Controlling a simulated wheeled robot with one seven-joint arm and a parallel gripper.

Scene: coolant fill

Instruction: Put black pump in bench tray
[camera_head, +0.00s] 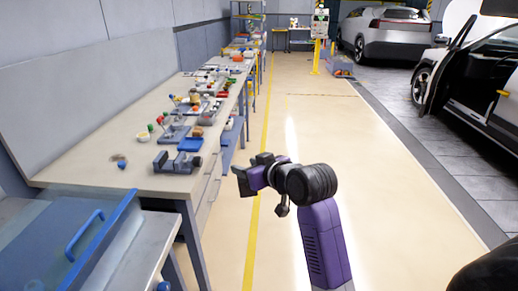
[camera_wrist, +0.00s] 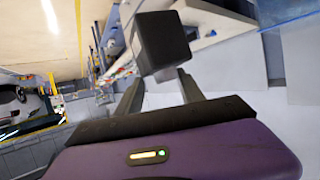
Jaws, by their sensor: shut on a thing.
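My gripper (camera_wrist: 158,88) is shut on a dark block-like thing, which I take to be the black pump (camera_wrist: 162,42). The wrist view shows it between the fingertips, standing out beyond them. In the head view my gripper (camera_head: 250,178) is in the air over the aisle, right of the bench's near end, with the dark pump (camera_head: 242,181) at its tip. Several low grey-blue trays or fixtures stand on the bench; one is a grey tray-like piece (camera_head: 172,133). I cannot tell which is the bench tray.
The long bench (camera_head: 130,125) runs along the left wall, with a vise-like fixture (camera_head: 178,163) and small coloured parts on it. A blue handled tray or lid (camera_head: 70,240) is at lower left. The floor (camera_head: 310,120) beside the bench is clear. Cars (camera_head: 385,38) stand at right.

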